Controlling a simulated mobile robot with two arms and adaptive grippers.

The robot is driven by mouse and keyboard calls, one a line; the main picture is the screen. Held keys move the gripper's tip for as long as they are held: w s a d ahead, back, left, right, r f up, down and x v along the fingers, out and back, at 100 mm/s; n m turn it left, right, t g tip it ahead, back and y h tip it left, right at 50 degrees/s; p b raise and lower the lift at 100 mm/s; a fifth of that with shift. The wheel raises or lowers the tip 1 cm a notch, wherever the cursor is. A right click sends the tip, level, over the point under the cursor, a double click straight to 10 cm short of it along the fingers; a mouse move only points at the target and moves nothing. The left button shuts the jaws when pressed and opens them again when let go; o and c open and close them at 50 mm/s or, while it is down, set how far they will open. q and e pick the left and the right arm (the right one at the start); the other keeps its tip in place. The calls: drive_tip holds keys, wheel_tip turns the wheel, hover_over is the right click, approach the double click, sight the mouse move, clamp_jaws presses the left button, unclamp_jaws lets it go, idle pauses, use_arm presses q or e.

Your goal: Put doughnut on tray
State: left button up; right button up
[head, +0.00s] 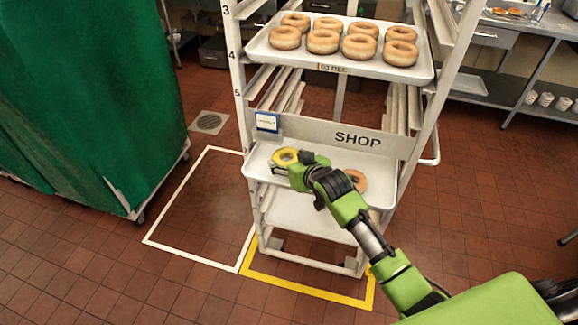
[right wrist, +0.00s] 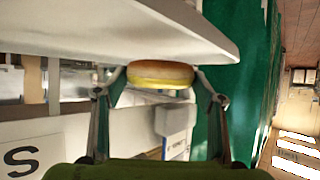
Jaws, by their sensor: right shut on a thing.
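My right gripper (head: 284,165) is shut on a doughnut with a yellow top (head: 286,155), at the left part of the white tray (head: 325,216) below the SHOP sign. In the right wrist view, the doughnut (right wrist: 160,75) sits between the two fingers, against the tray's edge (right wrist: 90,30) in the picture. I cannot tell whether it touches the tray. A second, brown doughnut (head: 359,181) lies on the right of this tray, partly hidden by my arm. My left gripper is not in view.
The rack's upper tray (head: 425,72) bears several doughnuts (head: 323,41). The SHOP sign (head: 357,139) crosses the rack just above the lower tray. Rack posts (head: 240,80) stand at both sides. A green curtained rack (head: 90,90) stands at left, with open floor between.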

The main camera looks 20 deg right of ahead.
drive_tip(key=shift+f+p, duration=0.4)
drive_tip(key=shift+f, duration=1.3)
drive_tip(key=o, duration=0.8)
drive_tip(key=v, duration=1.2)
drive_tip(key=shift+d+b, duration=0.1)
drive_tip(key=shift+b, duration=0.25)
